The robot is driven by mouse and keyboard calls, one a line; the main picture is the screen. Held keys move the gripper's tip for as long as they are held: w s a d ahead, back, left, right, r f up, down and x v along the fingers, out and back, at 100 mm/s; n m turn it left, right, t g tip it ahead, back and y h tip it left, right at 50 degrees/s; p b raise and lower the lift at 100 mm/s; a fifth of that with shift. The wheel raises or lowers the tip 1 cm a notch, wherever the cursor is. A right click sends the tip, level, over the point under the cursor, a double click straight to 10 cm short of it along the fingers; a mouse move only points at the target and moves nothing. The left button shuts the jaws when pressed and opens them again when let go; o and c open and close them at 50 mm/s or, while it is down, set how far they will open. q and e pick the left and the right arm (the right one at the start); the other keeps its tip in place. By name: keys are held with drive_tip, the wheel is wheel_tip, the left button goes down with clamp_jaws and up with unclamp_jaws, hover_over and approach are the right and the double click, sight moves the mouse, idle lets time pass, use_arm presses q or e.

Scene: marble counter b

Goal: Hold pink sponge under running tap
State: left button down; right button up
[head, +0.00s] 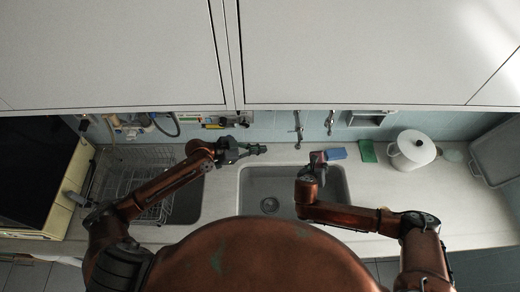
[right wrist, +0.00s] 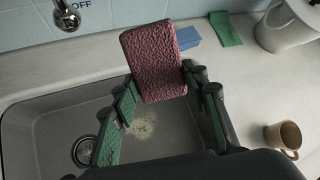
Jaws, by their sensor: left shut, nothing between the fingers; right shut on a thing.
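The pink sponge (right wrist: 153,60) is held upright at the fingertips of my right gripper (right wrist: 160,88), over the sink (right wrist: 45,130). I see no water running. My left gripper (head: 260,149) is shut and empty, left of the tap.
A brown mug (right wrist: 283,136) is on the counter at right. A wire dish rack (head: 130,180) is at left. A second fixture (head: 330,121) is on the wall.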

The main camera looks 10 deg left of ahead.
drive_tip(key=s+a+p, duration=0.1)
drive_tip(key=s+p, duration=0.2)
drive_tip(key=s, duration=0.2)
drive_tip(key=shift+s+a+p, duration=0.3)
drive_tip(key=shift+s+a, duration=0.1)
idle(1.2)
drive_tip(key=p+v, duration=0.3)
drive_tip(key=v, duration=0.3)
drive_tip(key=shift+s, duration=0.25)
idle(1.3)
